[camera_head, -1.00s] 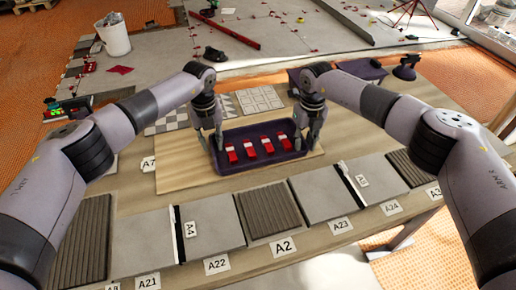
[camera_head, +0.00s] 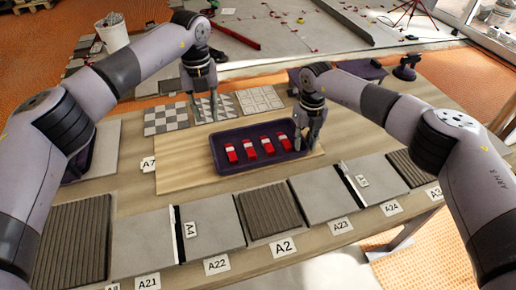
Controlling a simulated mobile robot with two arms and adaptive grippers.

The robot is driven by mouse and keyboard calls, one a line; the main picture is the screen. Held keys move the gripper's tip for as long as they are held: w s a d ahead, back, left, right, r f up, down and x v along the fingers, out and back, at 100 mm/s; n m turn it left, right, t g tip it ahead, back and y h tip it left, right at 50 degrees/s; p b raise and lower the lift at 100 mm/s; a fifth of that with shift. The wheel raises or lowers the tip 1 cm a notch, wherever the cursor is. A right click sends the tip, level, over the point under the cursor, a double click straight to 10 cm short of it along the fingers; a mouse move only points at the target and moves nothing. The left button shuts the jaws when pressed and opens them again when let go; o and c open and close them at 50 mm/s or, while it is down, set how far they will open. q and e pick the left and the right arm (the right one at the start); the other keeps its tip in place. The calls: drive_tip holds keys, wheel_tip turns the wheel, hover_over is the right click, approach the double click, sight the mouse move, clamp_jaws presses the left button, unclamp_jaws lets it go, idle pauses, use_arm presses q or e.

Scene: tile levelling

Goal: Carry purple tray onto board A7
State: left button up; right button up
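The purple tray (camera_head: 222,164) lies flat on the light wooden board A7 (camera_head: 178,178) and holds several red pieces with white parts (camera_head: 250,148). The board's A7 label (camera_head: 148,164) is at its left corner. My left gripper (camera_head: 205,114) is open and empty, above and behind the tray's left end, apart from it. My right gripper (camera_head: 308,142) is down at the tray's right end with its fingers at the wall. Whether those fingers are clamped on the wall or spread around it cannot be told.
Grey and ribbed tiles (camera_head: 268,210) line the front edge of the table. Checkered tiles (camera_head: 166,118) and a white gridded tile (camera_head: 260,100) lie behind the board. A dark purple item (camera_head: 76,168) shows under my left arm. A white bucket (camera_head: 112,34) stands beyond the table.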

wheel_tip(320, 180, up, 12)
idle(0.4)
drive_tip(key=shift+f, duration=0.2)
